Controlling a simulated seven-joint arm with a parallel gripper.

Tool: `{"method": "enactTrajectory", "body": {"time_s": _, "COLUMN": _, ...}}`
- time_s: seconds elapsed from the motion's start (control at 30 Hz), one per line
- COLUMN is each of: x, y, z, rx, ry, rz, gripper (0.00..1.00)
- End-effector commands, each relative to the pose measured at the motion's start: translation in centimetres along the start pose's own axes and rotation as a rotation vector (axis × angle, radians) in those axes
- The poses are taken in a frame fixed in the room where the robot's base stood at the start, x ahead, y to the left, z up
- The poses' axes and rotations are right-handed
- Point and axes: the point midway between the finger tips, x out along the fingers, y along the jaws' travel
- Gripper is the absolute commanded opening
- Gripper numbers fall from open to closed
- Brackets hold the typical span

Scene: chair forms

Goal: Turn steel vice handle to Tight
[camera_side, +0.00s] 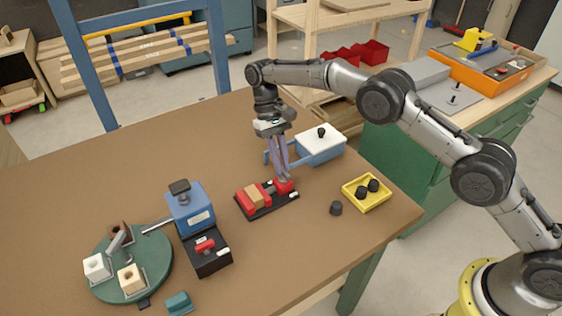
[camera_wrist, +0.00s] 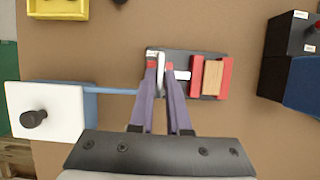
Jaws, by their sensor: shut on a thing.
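The vice has a black base (camera_wrist: 188,54) and two red jaws (camera_wrist: 225,78) around a wooden block (camera_wrist: 212,78). In the side view the vice (camera_side: 257,198) lies on the brown table. Its pale steel handle (camera_wrist: 161,68) stands at the end away from the block. My gripper (camera_wrist: 160,72) is shut on this handle, with one purple finger on each side. In the side view my gripper (camera_side: 284,180) reaches down to the vice's right end, and the fingers hide most of the handle. I cannot read the small white labels on the base.
A blue box with a white lid (camera_side: 320,146) stands close behind my gripper, its blue bar near the fingers. A yellow tray (camera_side: 367,192) with dark knobs and a loose dark knob (camera_side: 336,208) lie right. A blue-black device (camera_side: 190,209) and green turntable (camera_side: 158,262) stand left.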

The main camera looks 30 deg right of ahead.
Motion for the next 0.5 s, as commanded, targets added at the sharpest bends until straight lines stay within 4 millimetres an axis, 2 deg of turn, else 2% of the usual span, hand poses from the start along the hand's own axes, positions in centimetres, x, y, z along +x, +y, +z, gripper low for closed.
{"method": "enactTrajectory", "body": {"time_s": 0.03, "x": -0.14, "y": 0.0, "z": 0.07, "rx": 0.0, "ry": 0.0, "rz": 0.0, "gripper": 0.18}}
{"method": "enactTrajectory", "body": {"time_s": 0.17, "x": -0.11, "y": 0.0, "z": 0.05, "rx": 0.001, "ry": 0.0, "rz": 0.0, "gripper": 0.42}}
{"method": "enactTrajectory", "body": {"time_s": 0.2, "x": -0.09, "y": 0.0, "z": 0.04, "rx": 0.001, "ry": 0.0, "rz": 0.0, "gripper": 0.45}}
{"method": "enactTrajectory", "body": {"time_s": 0.5, "x": -0.17, "y": 0.0, "z": 0.06, "rx": 0.001, "ry": 0.001, "rz": -0.001, "gripper": 0.45}}
